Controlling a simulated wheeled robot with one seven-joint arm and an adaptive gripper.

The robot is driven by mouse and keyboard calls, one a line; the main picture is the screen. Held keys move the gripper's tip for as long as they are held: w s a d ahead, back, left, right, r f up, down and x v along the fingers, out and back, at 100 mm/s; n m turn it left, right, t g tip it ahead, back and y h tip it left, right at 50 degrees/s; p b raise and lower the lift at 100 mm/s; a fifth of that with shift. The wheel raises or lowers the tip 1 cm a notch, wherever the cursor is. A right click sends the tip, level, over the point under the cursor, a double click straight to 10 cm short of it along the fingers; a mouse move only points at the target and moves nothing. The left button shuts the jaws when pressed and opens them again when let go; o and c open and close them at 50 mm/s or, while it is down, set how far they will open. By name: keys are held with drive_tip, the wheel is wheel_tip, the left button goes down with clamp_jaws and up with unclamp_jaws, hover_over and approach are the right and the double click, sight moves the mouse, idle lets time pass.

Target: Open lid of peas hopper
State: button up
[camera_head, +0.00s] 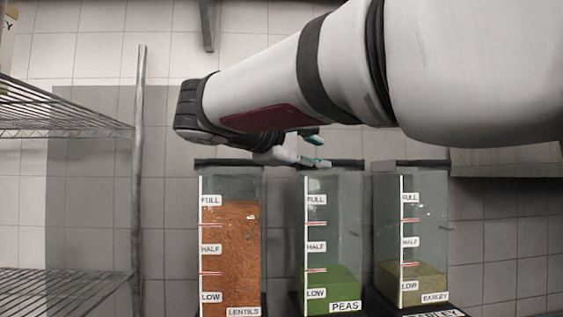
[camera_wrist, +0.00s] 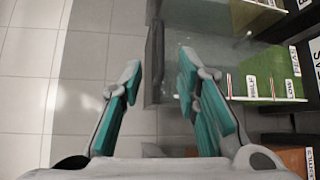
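The peas hopper (camera_head: 333,235) is a clear box in the middle of three, with green peas in its lower part and a PEAS label. Its dark lid (camera_head: 345,163) lies flat across the top. My gripper (camera_head: 316,150) is at the lid's left front part, one finger just above it and the other higher; contact cannot be told. In the wrist view my gripper (camera_wrist: 160,63) is open, its teal fingers apart. A dark upright edge (camera_wrist: 154,50), seemingly the lid's, shows between the fingertips. The hopper's green peas (camera_wrist: 262,82) are to the right there.
The lentils hopper (camera_head: 231,255) stands to the left, the barley hopper (camera_head: 412,235) to the right, both with dark tops. A wire shelf rack (camera_head: 60,115) is at the far left. A grey shelf (camera_head: 510,165) is at the right. A tiled wall is behind.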

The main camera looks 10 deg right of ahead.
sight(338, 161)
drive_tip(key=p+x, duration=0.1)
drive_tip(key=x, duration=0.9)
drive_tip(key=shift+w+d+f, duration=0.1)
drive_tip(key=shift+w+d, duration=0.15)
drive_tip(key=shift+d, duration=0.05)
clamp_jaws()
